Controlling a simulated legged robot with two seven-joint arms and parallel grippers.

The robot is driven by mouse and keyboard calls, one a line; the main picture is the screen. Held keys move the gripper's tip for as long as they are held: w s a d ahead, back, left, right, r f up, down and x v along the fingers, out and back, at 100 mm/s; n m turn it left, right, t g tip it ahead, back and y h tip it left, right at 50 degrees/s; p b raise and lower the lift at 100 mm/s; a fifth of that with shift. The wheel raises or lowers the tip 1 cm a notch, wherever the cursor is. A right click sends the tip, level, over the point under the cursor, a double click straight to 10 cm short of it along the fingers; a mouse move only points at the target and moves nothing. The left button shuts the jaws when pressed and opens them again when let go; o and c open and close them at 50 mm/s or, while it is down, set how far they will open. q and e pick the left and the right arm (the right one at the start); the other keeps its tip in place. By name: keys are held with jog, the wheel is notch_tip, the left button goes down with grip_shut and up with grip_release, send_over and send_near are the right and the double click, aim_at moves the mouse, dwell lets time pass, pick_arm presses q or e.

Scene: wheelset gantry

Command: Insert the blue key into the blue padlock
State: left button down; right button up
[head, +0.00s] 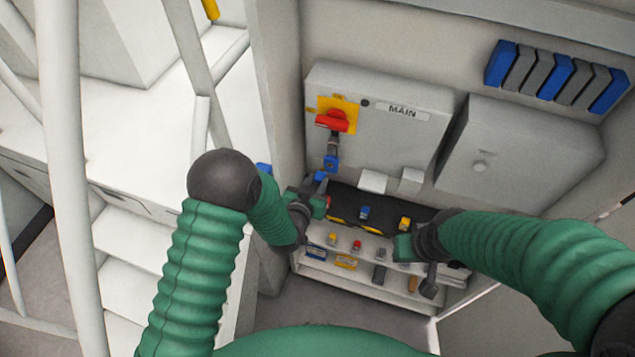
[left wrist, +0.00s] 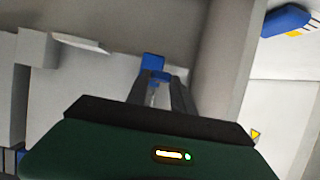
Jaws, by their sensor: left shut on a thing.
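The blue padlock (head: 330,163) hangs below the red switch handle (head: 333,121) on the MAIN cabinet. My left gripper (head: 319,184) is shut on the blue key (head: 321,176), just below the padlock. In the left wrist view the fingers (left wrist: 158,90) close around the small blue key (left wrist: 158,77), with the blue padlock (left wrist: 152,61) straight beyond it. I cannot tell whether the key touches the padlock; the keyhole is not visible. My right gripper (head: 404,246) is over the lower shelf at the right, its fingers too unclear to read.
A dark shelf mat (head: 385,215) holds a blue padlock (head: 365,212) and a yellow one (head: 405,223). Several coloured items and tags lie on the lower shelf (head: 320,267). A second grey cabinet (head: 520,155) stands at the right. A wall post (head: 275,100) is close to the left arm.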

aim_at(331, 163)
pick_arm(q)
jog(key=shift+d, duration=0.45)
pick_arm(e)
jog(key=shift+d+f, duration=0.2)
jog(key=shift+d, duration=0.05)
pick_arm(q)
jog(key=shift+w+d+b, duration=0.35)
jog(key=shift+w+d, duration=0.1)
jog(key=shift+d, duration=0.05)
jog(key=shift+w, duration=0.2)
pick_arm(e)
jog(key=shift+d+f, duration=0.3)
jog(key=shift+f, duration=0.05)
pick_arm(q)
jog(key=shift+w, duration=0.25)
pick_arm(e)
jog(key=shift+a, duration=0.15)
pick_arm(q)
jog(key=shift+w, duration=0.1)
pick_arm(e)
jog(key=shift+f, duration=0.1)
